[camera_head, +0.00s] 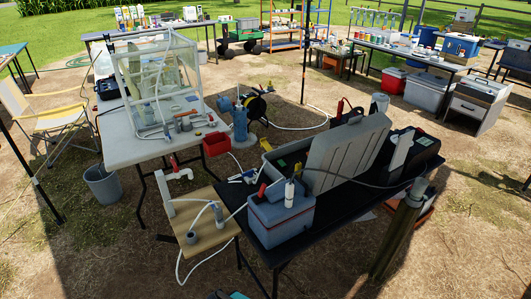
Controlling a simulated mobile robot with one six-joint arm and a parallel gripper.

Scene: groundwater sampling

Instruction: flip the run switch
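I cannot make out a run switch for certain at this size. A blue-grey box with a pale lid (281,218) stands at the near left of the black table (345,198), with a red item and a white bottle by its top. Behind it, a grey case with a raised ribbed lid (345,153) stands open. A black case (416,147) with a small red patch is at the table's far right. A switch could be on one of these, but none is clear. My gripper is not in view.
A white folding table (125,152) holds a clear-walled frame. A small wooden stand (205,236) bears white pipework. A dark post (398,235) rises at the black table's right. A grey bucket (102,184) sits left. Bare dirt lies in front.

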